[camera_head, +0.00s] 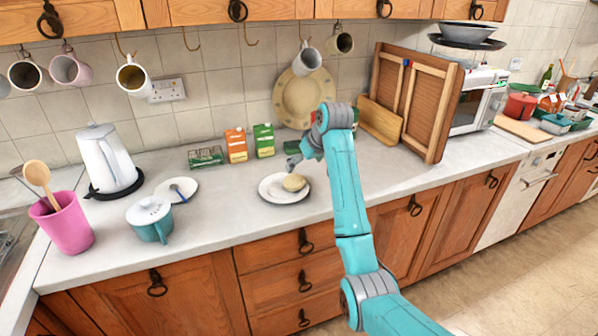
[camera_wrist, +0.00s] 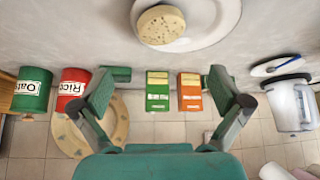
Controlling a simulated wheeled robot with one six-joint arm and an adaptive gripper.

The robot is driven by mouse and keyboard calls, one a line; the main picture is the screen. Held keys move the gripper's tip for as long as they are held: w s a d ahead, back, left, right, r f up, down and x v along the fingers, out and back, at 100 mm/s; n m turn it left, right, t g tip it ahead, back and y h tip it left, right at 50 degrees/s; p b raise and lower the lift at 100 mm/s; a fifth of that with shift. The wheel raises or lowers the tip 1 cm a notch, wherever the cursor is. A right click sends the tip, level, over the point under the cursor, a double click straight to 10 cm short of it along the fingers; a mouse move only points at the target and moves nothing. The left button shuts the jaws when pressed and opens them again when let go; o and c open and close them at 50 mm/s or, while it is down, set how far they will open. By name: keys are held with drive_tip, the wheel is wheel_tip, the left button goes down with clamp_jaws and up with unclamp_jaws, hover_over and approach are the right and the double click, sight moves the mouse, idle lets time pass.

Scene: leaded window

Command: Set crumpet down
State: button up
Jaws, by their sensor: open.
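The crumpet (camera_head: 294,182) is a small round tan cake lying on a white plate (camera_head: 272,193) on the worktop, towards the plate's right side. In the wrist view the crumpet (camera_wrist: 161,25) rests on the white plate (camera_wrist: 226,14) at the top of the picture. My gripper (camera_wrist: 166,74) is open and empty, with its two fingers wide apart and clear of the crumpet. In the head view my gripper (camera_head: 298,158) is above and just behind the plate, partly hidden by my own wrist.
A green carton (camera_head: 264,140) and an orange carton (camera_head: 236,145) stand behind the plate. A kettle (camera_head: 107,160), a small plate (camera_head: 177,191), a teal pot (camera_head: 150,219) and a pink utensil holder (camera_head: 63,222) are left. Worktop in front of the wooden frame (camera_head: 418,100) is clear.

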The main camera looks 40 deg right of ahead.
drive_tip(key=shift+v, duration=1.9)
